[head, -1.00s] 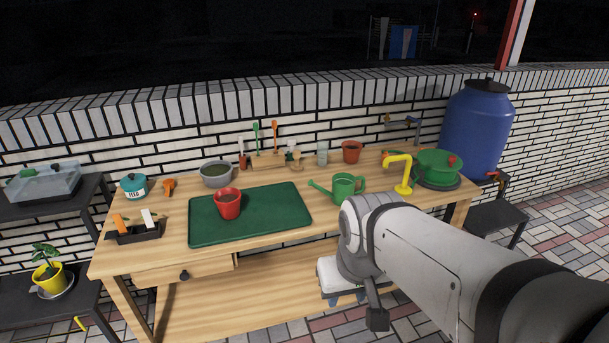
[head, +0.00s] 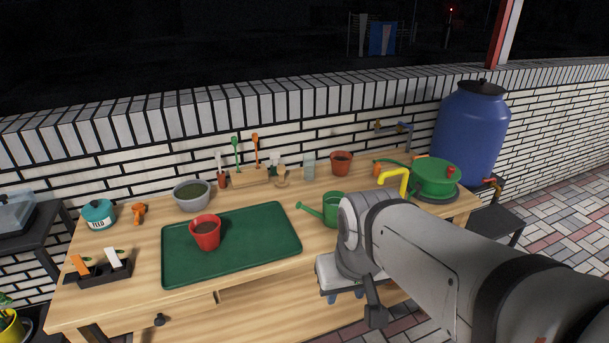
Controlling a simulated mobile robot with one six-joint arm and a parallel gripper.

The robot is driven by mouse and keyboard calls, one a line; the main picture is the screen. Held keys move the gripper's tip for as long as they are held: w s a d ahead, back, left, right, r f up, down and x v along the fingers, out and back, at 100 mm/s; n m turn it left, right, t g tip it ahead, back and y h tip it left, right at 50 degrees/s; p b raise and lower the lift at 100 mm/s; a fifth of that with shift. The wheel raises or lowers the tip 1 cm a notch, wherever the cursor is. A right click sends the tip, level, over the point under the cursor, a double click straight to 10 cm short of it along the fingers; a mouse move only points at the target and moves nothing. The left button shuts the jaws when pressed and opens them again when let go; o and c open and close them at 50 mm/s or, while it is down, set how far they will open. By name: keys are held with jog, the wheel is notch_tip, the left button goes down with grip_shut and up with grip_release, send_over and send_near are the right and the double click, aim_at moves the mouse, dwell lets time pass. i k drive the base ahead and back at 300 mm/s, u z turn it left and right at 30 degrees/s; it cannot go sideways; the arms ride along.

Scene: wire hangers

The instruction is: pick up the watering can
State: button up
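The small green watering can (head: 331,208) stands upright on the wooden workbench (head: 365,277), just right of the green tray. Its spout points left, and my arm covers its right side. My arm comes in from the lower right and ends in front of the bench's right half.
A dark green tray (head: 272,240) holds a red pot of soil (head: 205,234). A yellow curved pipe (head: 399,177) and a round green object (head: 436,178) stand at the right. A grey bowl (head: 191,196), terracotta pot (head: 342,163) and hand tools line the back.

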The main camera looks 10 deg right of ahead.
aim_at(331, 200)
jog(key=u, duration=0.05)
jog(key=i, duration=0.95)
